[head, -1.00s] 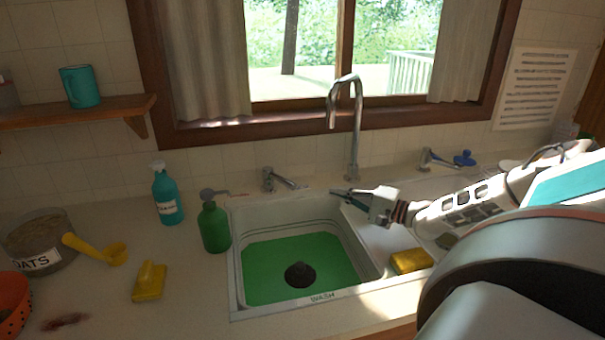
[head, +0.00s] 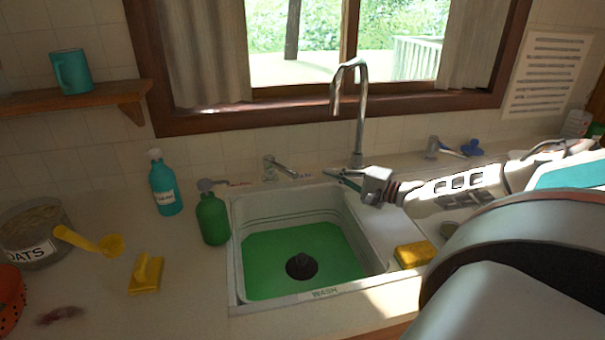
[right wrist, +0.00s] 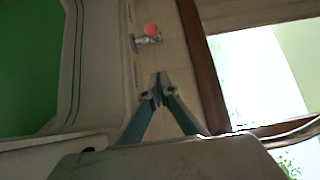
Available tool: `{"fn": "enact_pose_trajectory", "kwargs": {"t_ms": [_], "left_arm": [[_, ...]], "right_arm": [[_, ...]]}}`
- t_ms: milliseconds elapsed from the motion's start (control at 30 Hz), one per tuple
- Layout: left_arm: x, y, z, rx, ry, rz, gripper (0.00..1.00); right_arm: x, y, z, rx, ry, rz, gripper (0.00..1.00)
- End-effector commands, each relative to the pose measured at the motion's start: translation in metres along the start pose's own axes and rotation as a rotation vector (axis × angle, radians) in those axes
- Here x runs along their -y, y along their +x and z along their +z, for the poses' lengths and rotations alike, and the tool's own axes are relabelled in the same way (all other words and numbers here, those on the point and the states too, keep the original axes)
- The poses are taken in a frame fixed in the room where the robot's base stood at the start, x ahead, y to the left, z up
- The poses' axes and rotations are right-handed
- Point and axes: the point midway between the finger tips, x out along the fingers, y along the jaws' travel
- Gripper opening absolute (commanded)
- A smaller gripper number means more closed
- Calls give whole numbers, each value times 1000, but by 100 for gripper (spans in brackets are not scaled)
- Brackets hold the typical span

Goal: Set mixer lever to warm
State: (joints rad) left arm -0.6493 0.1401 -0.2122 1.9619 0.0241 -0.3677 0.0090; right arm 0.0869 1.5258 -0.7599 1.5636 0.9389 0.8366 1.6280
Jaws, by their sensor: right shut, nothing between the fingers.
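The mixer lever (head: 288,168) is a small chrome handle on a short base behind the sink's back rim, left of the tall spout (head: 357,110). Its handle points to the right. My right gripper (head: 330,174) is shut and empty, just right of the handle's tip, with a small gap showing. In the right wrist view the fingertips (right wrist: 160,78) meet, and a chrome fitting (right wrist: 146,41) with a red round spot lies beyond them, apart. My left gripper is not in view.
The sink (head: 235,270) has a green bottom with a dark plug (head: 301,266). A green pump bottle (head: 212,218) and a teal spray bottle (head: 165,188) stand left of the lever. A yellow sponge (head: 414,254) lies right of the sink. A second chrome fitting (head: 433,147) stands farther right.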

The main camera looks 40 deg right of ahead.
Motion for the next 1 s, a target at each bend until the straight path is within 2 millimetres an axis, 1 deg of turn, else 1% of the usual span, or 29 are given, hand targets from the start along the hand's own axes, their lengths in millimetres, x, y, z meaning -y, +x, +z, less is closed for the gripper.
{"fn": "enact_pose_trajectory", "kwargs": {"t_ms": [33,200,467,600,700,833,1000], "left_arm": [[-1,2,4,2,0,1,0],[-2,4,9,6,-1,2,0],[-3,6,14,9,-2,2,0],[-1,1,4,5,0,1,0],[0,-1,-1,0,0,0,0],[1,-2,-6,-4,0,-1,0],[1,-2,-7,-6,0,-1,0]], "right_arm": [[0,11,0,-1,3,-7,0],[0,38,0,0,1,-6,0],[0,68,0,-2,1,-4,0],[2,72,19,1,4,1,0],[2,75,29,1,5,-1,0],[1,77,36,0,2,1,0],[0,77,39,0,1,2,0]]}}
